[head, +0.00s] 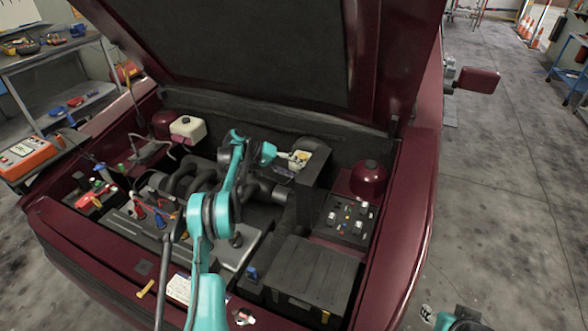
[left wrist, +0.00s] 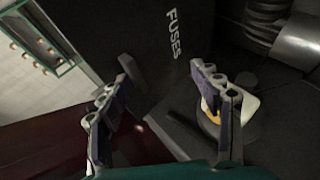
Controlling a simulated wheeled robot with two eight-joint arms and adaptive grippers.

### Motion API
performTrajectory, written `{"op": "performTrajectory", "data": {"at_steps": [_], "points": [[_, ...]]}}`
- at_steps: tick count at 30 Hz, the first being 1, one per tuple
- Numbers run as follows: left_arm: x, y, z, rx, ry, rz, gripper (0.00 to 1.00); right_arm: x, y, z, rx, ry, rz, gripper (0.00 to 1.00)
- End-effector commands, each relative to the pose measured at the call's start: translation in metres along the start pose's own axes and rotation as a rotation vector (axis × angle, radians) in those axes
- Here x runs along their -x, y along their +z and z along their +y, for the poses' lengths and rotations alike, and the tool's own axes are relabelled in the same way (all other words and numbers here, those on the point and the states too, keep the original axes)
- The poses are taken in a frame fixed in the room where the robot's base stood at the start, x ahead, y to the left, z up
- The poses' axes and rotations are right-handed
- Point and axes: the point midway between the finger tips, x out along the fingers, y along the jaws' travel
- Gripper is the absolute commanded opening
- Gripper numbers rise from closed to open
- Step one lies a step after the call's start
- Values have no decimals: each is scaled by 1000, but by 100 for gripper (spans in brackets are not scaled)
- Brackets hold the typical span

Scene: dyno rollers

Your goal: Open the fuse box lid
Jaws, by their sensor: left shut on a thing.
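The fuse box (head: 330,232) is in the right part of the engine bay, with its fuses and relays exposed. Its dark lid (head: 312,170) stands raised behind them. In the left wrist view the lid (left wrist: 150,28) fills the upper middle and bears the word FUSES. A small tab (left wrist: 131,73) juts from it beside the left finger. My left gripper (head: 290,157) is at the lid's upper left side, and its fingers (left wrist: 165,105) are shut on the lid; the exact contact is hard to see. My right gripper (head: 445,318) is cut off at the bottom right edge; its fingers are unclear.
The raised hood (head: 250,45) hangs over the bay. A black battery box (head: 312,275) is in front of the fuse box, and a dark red dome (head: 370,178) is behind it to the right. A white reservoir (head: 188,129) is at the back left.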

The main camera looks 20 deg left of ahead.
Motion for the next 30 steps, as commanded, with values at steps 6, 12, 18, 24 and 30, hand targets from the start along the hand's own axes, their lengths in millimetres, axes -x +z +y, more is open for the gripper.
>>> {"op": "performTrajectory", "data": {"at_steps": [6,12,18,24,30], "points": [[-4,4,-5,-5,-10,-14,39,-1,0,0,0,0,0,40],[-3,4,-5,-4,-10,-14,38,-1,0,0,0,0,0,40],[22,4,-4,-2,-9,-9,31,-1,0,0,0,0,0,40],[68,2,-2,0,-5,-3,31,0,0,0,0,0,0,40],[106,2,-1,0,-1,0,31,0,0,0,0,0,0,40]]}}
